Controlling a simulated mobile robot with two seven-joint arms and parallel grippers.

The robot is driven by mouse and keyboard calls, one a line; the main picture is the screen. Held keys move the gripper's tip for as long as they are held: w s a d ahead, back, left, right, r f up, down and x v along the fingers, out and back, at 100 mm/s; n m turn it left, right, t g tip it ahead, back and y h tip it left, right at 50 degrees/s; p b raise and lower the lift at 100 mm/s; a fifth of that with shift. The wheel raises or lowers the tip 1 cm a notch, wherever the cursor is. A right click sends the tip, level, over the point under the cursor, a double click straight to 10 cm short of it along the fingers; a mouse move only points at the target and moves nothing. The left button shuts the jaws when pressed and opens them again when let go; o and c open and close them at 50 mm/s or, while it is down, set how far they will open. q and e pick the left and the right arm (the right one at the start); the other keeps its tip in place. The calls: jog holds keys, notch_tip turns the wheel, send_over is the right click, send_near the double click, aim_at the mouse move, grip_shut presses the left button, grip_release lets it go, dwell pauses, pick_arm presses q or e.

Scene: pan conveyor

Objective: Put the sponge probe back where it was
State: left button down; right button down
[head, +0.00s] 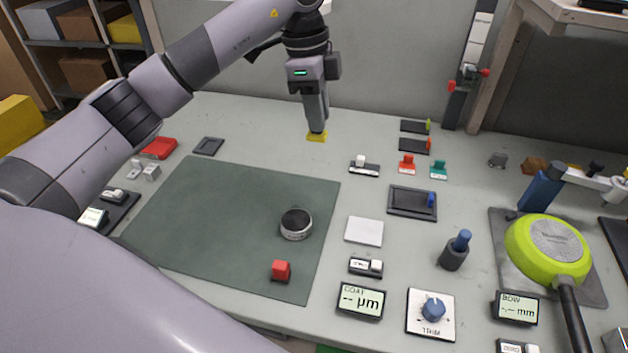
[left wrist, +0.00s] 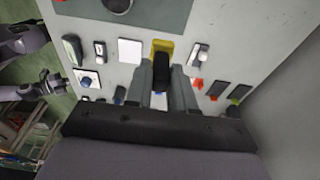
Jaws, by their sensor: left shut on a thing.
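My left gripper (head: 316,118) is shut on the sponge probe, whose yellow sponge (head: 317,137) shows just below the fingers. It is over the back middle of the grey table; I cannot tell if the sponge touches the top. In the left wrist view the probe has a black body (left wrist: 161,72) between the fingers, with the yellow sponge (left wrist: 163,47) at its end. A small dark square pad (head: 208,146) lies bare at the back left. What seems to be my right arm's end (left wrist: 48,85) shows small at the left of the wrist view; its jaws are unclear.
A green pan (head: 547,250) sits at the right. A dark tray (head: 400,205), a white square (head: 363,231) and a coat display (head: 360,301) stand between. Several small modules lie around.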

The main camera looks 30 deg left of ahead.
pick_arm(q)
notch_tip(320, 180, down, 15)
jog(key=shift+f+p, duration=0.2)
jog(key=shift+p, duration=0.15)
jog(key=shift+f, duration=0.15)
jog(key=c, duration=1)
grip_release()
jog(key=shift+o, duration=0.2)
notch_tip(320, 180, up, 12)
jog(key=a+b, duration=0.1)
jog(key=shift+s+a, duration=0.25)
jog(key=shift+a, duration=0.15)
